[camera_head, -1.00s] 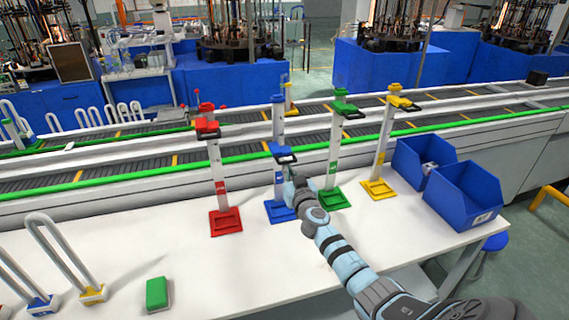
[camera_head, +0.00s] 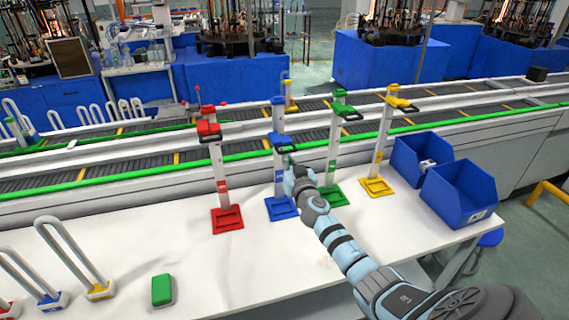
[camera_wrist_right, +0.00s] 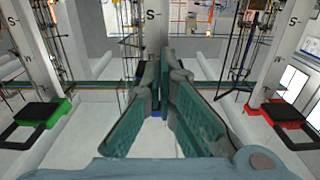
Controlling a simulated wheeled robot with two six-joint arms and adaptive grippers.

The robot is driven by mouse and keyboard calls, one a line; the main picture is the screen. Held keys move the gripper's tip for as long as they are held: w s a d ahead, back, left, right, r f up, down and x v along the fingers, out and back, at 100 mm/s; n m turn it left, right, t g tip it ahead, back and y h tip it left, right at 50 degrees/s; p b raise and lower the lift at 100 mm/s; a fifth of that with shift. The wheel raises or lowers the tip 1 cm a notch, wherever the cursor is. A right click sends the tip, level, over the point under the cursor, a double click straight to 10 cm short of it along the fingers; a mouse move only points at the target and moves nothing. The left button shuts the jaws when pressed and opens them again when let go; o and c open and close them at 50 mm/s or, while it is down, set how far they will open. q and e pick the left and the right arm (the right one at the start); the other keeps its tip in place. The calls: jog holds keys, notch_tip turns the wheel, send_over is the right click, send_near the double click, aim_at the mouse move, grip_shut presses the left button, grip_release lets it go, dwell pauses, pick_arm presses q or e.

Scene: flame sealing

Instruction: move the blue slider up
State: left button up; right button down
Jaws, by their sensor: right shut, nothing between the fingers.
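The blue slider (camera_head: 280,139), with its dark handle, sits high on the upright white post above the blue base (camera_head: 282,208). My right gripper (camera_head: 289,160) is right below the handle, at the front of the post. In the right wrist view the fingers of my right gripper (camera_wrist_right: 162,68) are together in front of a white post, with nothing seen held. A small blue patch (camera_wrist_right: 157,114) shows between them; I cannot tell which blue part it is. Contact with the handle is not clear. My left gripper is not in view.
The red slider (camera_head: 208,128) stands on a post to the left, the green slider (camera_head: 344,110) and the yellow slider (camera_head: 396,100) to the right. Blue bins (camera_head: 458,195) are at the right. A green block (camera_head: 162,290) lies at the front left. The middle left of the table is clear.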

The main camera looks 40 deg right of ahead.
jog(key=shift+r+p, duration=1.45)
jog(key=shift+r, duration=0.4)
jog(key=shift+d+r, duration=0.1)
jog(key=shift+r, duration=0.2)
jog(key=shift+r+b, duration=0.6)
jog(key=shift+r, duration=0.95)
jog(key=shift+f+b, duration=0.75)
jog(key=shift+f, duration=0.1)
send_near(288, 151)
notch_tip(288, 151, up, 3)
jog(key=shift+f+p, duration=0.15)
jog(key=shift+p, duration=0.3)
jog(key=shift+f, duration=0.1)
